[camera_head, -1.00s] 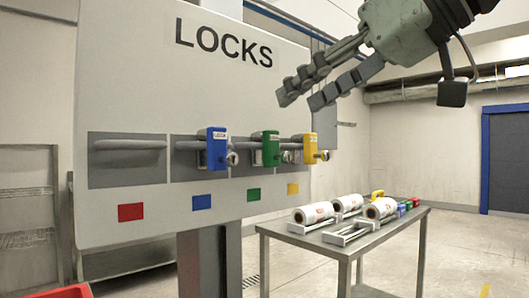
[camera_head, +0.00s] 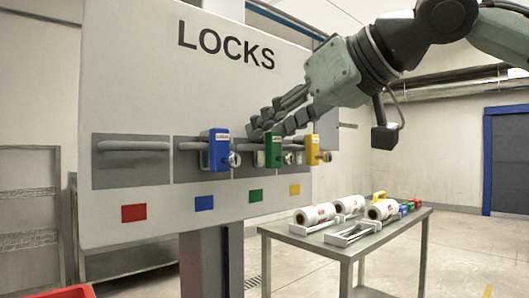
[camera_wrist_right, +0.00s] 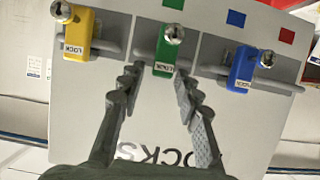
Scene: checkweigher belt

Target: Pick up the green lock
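The green lock (camera_head: 272,150) hangs on its grey bar on the LOCKS board, between the blue lock (camera_head: 218,150) and the yellow lock (camera_head: 312,149). My right gripper (camera_head: 262,130) is at the top of the green lock in the head view. In the right wrist view the two fingers (camera_wrist_right: 157,78) are spread apart, pointing at the green lock (camera_wrist_right: 168,50), whose label end lies between or just beyond the fingertips. I cannot tell whether they touch it. My left gripper is not in view.
The LOCKS board (camera_head: 130,70) has red, blue, green and yellow squares below the bars. The leftmost bar (camera_head: 132,145) is empty. A metal table (camera_head: 300,236) with white rolls and small coloured items stands at right. A red bin (camera_head: 62,292) shows at bottom left.

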